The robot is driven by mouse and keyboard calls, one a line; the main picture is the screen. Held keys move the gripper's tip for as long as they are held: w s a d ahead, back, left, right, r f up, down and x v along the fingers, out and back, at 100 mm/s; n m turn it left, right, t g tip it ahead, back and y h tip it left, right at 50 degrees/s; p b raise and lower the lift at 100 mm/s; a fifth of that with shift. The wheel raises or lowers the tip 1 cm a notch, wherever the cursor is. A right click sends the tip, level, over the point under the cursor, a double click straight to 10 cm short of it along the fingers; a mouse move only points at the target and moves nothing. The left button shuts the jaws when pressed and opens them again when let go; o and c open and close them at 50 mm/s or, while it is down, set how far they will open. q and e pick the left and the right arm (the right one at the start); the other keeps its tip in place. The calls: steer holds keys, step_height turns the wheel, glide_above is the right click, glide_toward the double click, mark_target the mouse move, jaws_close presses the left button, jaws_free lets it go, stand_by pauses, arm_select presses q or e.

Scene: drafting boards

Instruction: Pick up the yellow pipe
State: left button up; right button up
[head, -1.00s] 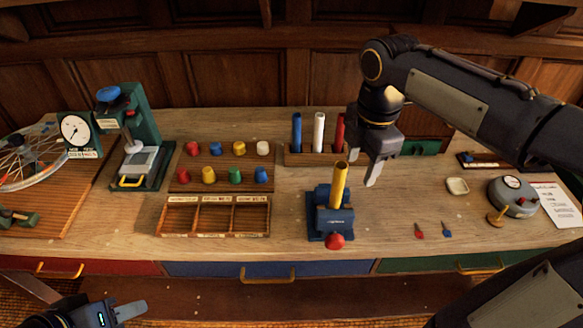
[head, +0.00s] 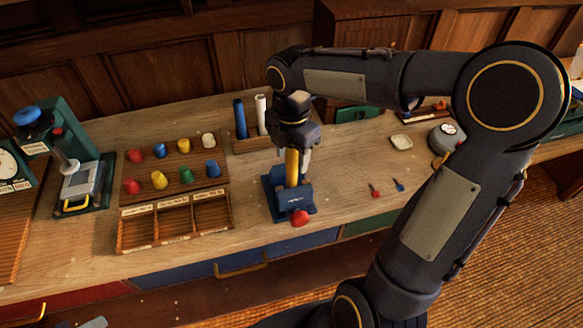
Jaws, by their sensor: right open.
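The yellow pipe (head: 292,169) stands upright in a blue vise (head: 289,198) with a red knob at its front. My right gripper (head: 294,155) points down over the pipe. Its fingers are open, and the pipe's upper end is between or just behind them; the gripper hides the top. I cannot tell whether the fingers touch the pipe. Only a grey tip of my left gripper (head: 94,323) shows at the bottom left edge, so its jaws cannot be read.
A wooden rack (head: 247,143) behind holds a blue pipe (head: 240,119) and a white pipe (head: 261,114). Left are a board of coloured knobs (head: 173,172), a sectioned tray (head: 174,222) and a green press (head: 84,178). Two small darts lie right of the vise on mostly clear bench.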

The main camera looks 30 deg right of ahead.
jaws_close()
steer(key=shift+r, duration=0.2)
stand_by(0.3)
